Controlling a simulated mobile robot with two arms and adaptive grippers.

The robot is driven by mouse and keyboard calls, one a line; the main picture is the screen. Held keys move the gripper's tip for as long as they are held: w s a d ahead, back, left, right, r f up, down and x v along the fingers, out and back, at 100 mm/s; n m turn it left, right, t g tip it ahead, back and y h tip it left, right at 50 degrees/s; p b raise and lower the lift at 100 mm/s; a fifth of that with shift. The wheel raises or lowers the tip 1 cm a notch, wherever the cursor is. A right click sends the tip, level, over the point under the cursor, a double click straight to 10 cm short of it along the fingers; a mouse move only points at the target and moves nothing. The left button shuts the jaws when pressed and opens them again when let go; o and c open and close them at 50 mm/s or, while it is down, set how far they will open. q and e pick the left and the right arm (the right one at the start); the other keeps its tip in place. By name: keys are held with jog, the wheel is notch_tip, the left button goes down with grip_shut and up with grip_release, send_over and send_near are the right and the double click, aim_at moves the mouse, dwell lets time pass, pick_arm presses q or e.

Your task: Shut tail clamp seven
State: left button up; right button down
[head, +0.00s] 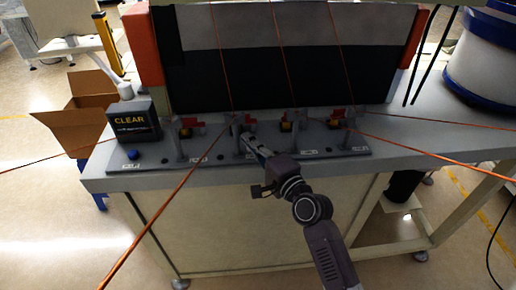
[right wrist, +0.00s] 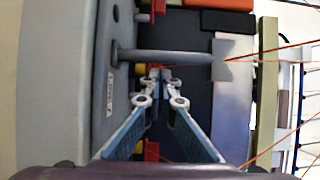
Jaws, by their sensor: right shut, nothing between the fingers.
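A row of small clamps stands on a grey plate (head: 215,165) along the table's front edge. Their labels are too small to read, so I cannot tell which is tail clamp seven. Red clamp parts show at the left (head: 186,122), in the middle (head: 250,126) and at the right (head: 336,123). My right gripper (head: 248,139) is shut and empty at the middle clamp, partly covering it. In the right wrist view its fingertips (right wrist: 163,76) come together close to a red part and a grey post (right wrist: 165,57); I cannot tell whether they touch. My left gripper is out of view.
A sign reading CLEAR (head: 132,120) and a blue button (head: 132,154) are at the left. Orange cords (head: 183,182) stretch across the table and in front of it. A dark panel (head: 280,82) stands behind. A large white-and-blue bowl (head: 483,60) is at the right.

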jog(key=v, duration=0.4)
dwell(0.4)
